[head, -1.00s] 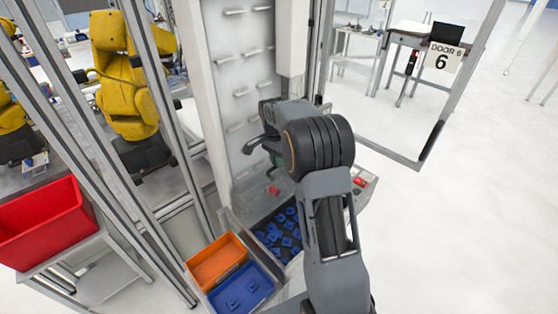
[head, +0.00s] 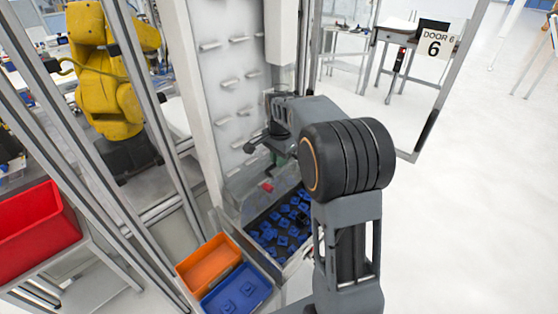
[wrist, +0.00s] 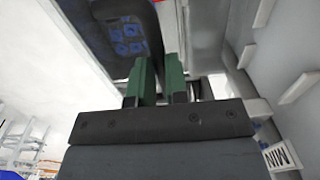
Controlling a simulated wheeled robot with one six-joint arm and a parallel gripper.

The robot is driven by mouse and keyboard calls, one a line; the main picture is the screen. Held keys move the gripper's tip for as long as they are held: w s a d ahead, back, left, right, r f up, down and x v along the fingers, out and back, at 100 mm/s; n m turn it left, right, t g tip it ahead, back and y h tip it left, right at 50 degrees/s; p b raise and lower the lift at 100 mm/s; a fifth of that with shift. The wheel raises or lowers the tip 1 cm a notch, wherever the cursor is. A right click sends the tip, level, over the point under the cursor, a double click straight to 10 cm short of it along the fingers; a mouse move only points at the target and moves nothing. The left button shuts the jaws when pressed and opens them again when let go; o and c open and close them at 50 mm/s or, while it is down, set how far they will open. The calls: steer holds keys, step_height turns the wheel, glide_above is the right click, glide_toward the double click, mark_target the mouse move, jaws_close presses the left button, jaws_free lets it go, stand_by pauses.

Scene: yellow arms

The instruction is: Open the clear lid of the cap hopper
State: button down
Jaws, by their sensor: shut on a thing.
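The cap hopper (head: 253,228) stands at the foot of a tall pale panel in the head view. Blue caps (head: 282,233) lie in its dark bin. A see-through lid (head: 243,192) appears tilted up at the back of the bin, with a small red part (head: 267,187) near it. My gripper (head: 270,164) is at the lid's upper part, partly hidden by my wrist. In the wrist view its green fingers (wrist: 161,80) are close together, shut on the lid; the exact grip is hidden. Blue caps also show beyond them (wrist: 127,40).
An orange bin (head: 208,262) and a blue bin (head: 238,291) sit in front of the hopper. Metal posts, a red crate (head: 35,226) and a yellow robot arm (head: 103,65) are at left. The floor at right is open, past a door frame marked 6.

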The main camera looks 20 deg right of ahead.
steer(key=c, duration=1.1)
jaws_free()
steer(key=shift+r, duration=0.1)
step_height(320, 180, up, 14)
steer(key=shift+s+f, duration=0.1)
steer(key=shift+f, duration=0.05)
steer(key=shift+d, duration=0.1)
